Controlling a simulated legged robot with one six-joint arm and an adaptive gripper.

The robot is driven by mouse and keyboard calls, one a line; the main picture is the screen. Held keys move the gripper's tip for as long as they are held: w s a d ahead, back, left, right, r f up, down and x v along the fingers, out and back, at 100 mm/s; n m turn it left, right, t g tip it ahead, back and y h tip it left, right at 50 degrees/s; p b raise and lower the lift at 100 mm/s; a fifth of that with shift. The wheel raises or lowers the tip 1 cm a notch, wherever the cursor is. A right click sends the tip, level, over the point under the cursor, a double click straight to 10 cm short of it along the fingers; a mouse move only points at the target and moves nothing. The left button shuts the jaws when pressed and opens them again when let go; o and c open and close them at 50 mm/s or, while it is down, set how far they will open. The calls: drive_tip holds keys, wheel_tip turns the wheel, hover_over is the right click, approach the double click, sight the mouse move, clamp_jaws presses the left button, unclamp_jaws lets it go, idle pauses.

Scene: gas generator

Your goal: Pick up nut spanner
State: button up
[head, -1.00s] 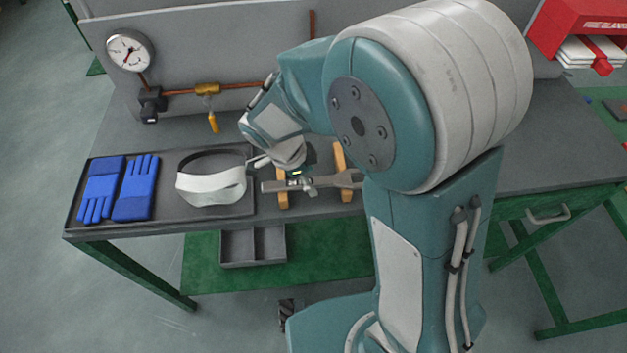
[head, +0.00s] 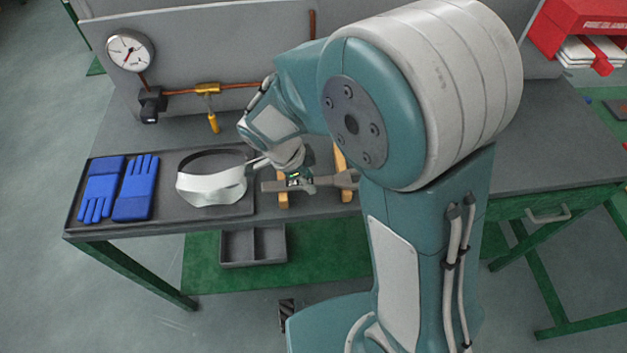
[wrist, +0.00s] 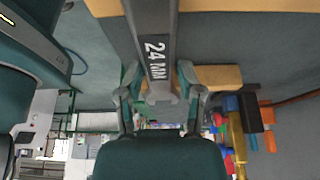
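The nut spanner (head: 328,181) is a long grey tool lying across two wooden supports (head: 341,158) on the bench. In the wrist view its dark handle (wrist: 158,52) is marked "24 MM" and runs down between the fingers of my gripper (wrist: 159,80). The fingers stand on both sides of the handle, with a small gap visible at least on the left. In the head view my gripper (head: 295,177) is at the spanner's left part, and its fingertips are mostly hidden by the wrist.
A dark tray (head: 160,213) left of the spanner holds blue gloves (head: 137,188) and a white visor (head: 210,187). Behind are a pressure gauge (head: 130,50) and a copper pipe (head: 243,88) with a yellow-handled valve (head: 212,122). A red box (head: 590,30) stands at right.

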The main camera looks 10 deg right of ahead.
clamp_jaws()
